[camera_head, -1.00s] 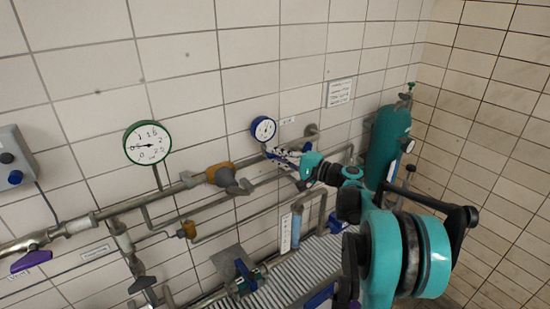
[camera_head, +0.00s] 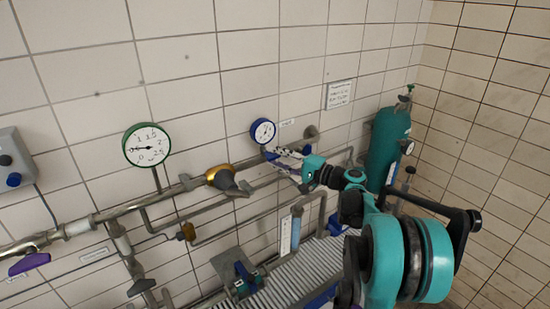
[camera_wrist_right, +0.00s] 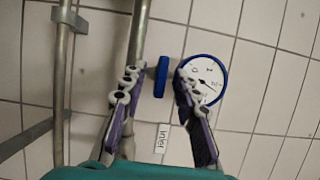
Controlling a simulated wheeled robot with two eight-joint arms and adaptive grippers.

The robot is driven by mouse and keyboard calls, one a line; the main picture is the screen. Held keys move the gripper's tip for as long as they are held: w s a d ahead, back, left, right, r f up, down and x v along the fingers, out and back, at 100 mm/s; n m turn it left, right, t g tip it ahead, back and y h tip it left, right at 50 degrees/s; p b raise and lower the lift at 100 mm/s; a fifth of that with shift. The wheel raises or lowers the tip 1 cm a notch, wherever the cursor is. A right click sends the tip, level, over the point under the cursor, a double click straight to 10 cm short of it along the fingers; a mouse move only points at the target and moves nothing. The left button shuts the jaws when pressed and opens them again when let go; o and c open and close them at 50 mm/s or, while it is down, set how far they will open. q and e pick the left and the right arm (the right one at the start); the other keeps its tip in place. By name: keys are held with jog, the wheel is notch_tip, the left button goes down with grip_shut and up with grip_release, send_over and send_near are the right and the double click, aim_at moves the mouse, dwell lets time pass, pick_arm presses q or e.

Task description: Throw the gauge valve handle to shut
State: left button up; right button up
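A blue handle (camera_wrist_right: 161,76) shows in the right wrist view beside the blue-rimmed gauge (camera_wrist_right: 203,80), close to a grey pipe. The same gauge is on the wall in the head view (camera_head: 263,131). My right gripper (camera_wrist_right: 155,82) is open, with one finger on each side of the blue handle. A gap shows between the handle and the left finger; the right finger is close to it and overlaps the gauge's edge. I cannot tell contact. My left gripper is not in view.
A green-rimmed gauge (camera_head: 147,145), a yellow-collared valve (camera_head: 221,177) and a purple handle (camera_head: 29,263) are on the pipes at left. A teal gas cylinder (camera_head: 385,145) stands near the corner. A small label (camera_wrist_right: 162,137) is on the wall between the fingers.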

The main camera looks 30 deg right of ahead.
jog(key=v, duration=1.1)
jog(key=shift+s+d, duration=0.1)
jog(key=shift+s, duration=0.05)
